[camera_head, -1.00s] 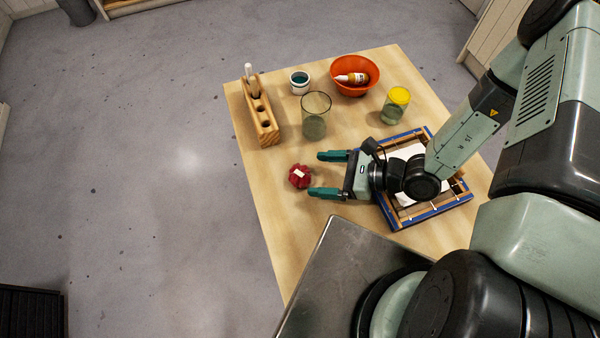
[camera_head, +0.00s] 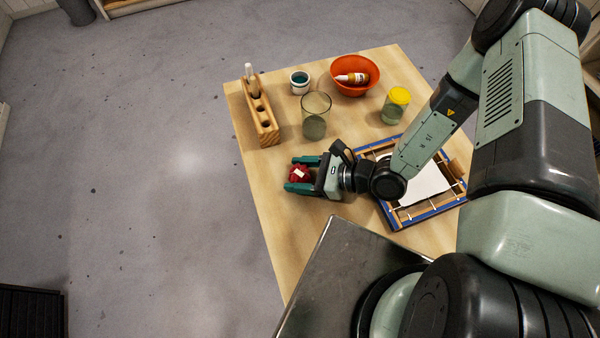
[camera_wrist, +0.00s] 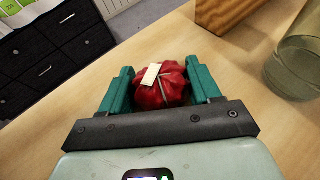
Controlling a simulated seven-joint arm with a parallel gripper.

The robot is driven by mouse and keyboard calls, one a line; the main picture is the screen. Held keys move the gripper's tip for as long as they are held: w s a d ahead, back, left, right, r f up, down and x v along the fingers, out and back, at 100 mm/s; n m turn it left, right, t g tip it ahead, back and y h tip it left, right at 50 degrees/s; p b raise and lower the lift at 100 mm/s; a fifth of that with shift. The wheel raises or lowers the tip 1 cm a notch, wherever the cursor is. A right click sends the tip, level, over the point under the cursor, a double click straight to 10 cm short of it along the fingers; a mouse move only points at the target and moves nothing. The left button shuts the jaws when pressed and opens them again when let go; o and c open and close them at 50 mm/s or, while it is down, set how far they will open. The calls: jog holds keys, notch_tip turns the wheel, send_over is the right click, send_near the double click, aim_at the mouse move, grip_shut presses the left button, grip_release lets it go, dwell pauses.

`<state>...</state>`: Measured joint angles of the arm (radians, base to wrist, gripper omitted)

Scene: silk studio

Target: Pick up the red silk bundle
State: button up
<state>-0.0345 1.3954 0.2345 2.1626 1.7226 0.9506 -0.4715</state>
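The red silk bundle (camera_head: 299,174) sits on the wooden table near its left edge, with a pale tag on top. It also shows in the wrist view (camera_wrist: 160,88), where a thin cord crosses it. My gripper (camera_head: 294,174) has its green fingers on either side of the bundle. In the wrist view my gripper (camera_wrist: 161,90) shows small gaps between the bundle and both fingers, so it is open around the bundle. The bundle appears to rest on the table.
A wooden block with holes and tools (camera_head: 262,121) and a glass jar (camera_head: 314,128) stand behind the bundle. A white cup (camera_head: 300,88), an orange bowl (camera_head: 372,90) and a yellow-lidded jar (camera_head: 394,112) are farther back. A blue-edged frame (camera_head: 424,214) lies right.

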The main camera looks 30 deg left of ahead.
jog(key=c, duration=0.4)
jog(key=shift+c, duration=0.2)
